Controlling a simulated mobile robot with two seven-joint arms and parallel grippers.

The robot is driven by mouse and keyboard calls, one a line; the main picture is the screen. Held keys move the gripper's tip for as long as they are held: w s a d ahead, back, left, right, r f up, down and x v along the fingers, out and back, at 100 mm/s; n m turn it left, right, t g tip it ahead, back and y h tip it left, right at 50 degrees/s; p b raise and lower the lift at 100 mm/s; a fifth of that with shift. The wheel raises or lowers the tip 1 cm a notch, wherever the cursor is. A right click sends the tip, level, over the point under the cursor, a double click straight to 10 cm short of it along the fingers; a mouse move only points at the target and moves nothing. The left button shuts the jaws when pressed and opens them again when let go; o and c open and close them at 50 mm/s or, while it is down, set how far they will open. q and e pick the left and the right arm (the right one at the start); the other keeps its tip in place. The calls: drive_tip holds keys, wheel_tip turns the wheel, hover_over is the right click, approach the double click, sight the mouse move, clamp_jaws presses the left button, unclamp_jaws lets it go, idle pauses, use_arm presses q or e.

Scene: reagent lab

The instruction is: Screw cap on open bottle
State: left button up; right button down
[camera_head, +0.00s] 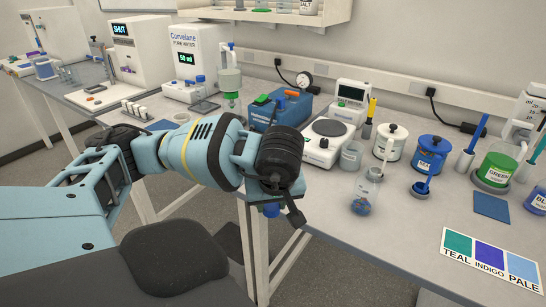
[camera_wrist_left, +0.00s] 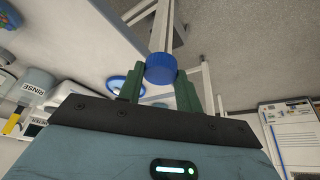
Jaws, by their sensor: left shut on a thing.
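My left gripper (camera_head: 274,197) hangs at the near edge of the bench, in front of the blue device. In the left wrist view its two green fingers (camera_wrist_left: 158,82) are shut on a blue ribbed cap (camera_wrist_left: 161,69). The cap also shows in the head view (camera_head: 271,211), just below the gripper. I cannot tell for certain which vessel is the open bottle. A clear vessel with blue contents (camera_head: 363,203) stands on the bench to the right of the gripper, apart from it. My right gripper is not in view.
A colour card (camera_head: 490,258) lies at the front right. Bare bench (camera_head: 410,225) lies between the clear vessel and the card.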

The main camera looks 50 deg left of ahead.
use_arm(q)
drive_tip(key=shift+d, duration=0.1)
drive_tip(key=d+r+m+t+h, duration=0.1)
drive_tip(key=d+m+t+h, duration=0.1)
drive_tip(key=d+m, duration=0.9)
drive_tip(key=shift+w+d+m+h, duration=0.45)
drive_tip(key=shift+d+h, duration=0.45)
drive_tip(key=shift+d, duration=1)
